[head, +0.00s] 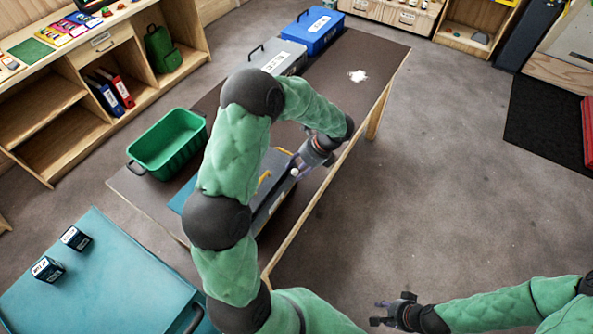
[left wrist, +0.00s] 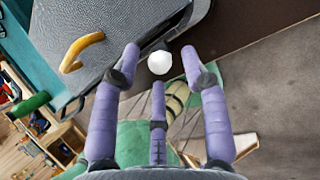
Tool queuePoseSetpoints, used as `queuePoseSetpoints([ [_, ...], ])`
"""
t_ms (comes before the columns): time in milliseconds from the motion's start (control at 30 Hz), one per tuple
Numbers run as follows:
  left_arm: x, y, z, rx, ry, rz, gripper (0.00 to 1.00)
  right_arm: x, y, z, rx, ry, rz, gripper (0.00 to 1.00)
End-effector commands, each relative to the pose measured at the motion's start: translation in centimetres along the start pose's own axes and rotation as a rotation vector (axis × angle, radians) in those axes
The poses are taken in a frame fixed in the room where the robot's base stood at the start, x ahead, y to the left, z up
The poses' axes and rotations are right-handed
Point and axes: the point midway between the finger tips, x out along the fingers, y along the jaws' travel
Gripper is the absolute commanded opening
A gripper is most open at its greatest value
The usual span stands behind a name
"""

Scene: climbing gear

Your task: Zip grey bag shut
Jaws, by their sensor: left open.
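The grey bag (head: 276,165) lies on the dark table, partly hidden behind my left arm. In the left wrist view the bag (left wrist: 115,25) shows its grey woven side and an orange-yellow curved handle (left wrist: 82,50). A round white knob (left wrist: 159,62) sits at the bag's edge; it also shows in the head view (head: 294,172). My left gripper (head: 299,164) is open, its fingers spread around the knob without visibly closing on it. How far the zip is closed cannot be told. My right gripper (head: 378,312) is open and empty, low over the floor, away from the table.
On the dark table (head: 372,58) stand a green bin (head: 167,143), a grey case (head: 277,58) and a blue case (head: 312,30). A teal-topped cabinet (head: 110,285) with two dark boxes stands at lower left.

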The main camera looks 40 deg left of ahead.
Motion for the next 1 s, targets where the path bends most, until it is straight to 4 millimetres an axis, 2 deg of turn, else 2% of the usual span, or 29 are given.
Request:
queuePoseSetpoints([
  [200,1.5,0.0,0.0,-0.001,0.001,0.0,0.45,0.2,0.1,0.0,0.0,0.0,0.0,0.36],
  [467,1.6,0.0,0.0,-0.001,0.001,-0.001,0.45,0.2,0.1,0.0,0.0,0.001,0.0,0.36],
  [500,1.6,0.0,0.0,-0.001,0.001,-0.001,0.42,0.2,0.1,0.0,0.0,0.001,0.0,0.36],
  [633,1.6,0.0,0.0,-0.001,0.001,-0.001,0.05,0.2,0.1,0.0,0.0,0.001,0.0,0.36],
  [667,1.6,0.0,0.0,-0.001,0.001,-0.001,0.0,0.2,0.1,0.0,0.0,0.001,0.0,0.36],
  [1000,1.6,0.5,-0.1,0.0,0.001,0.001,0.0,0.0,0.0,0.0,0.0,0.001,0.0,0.36],
])
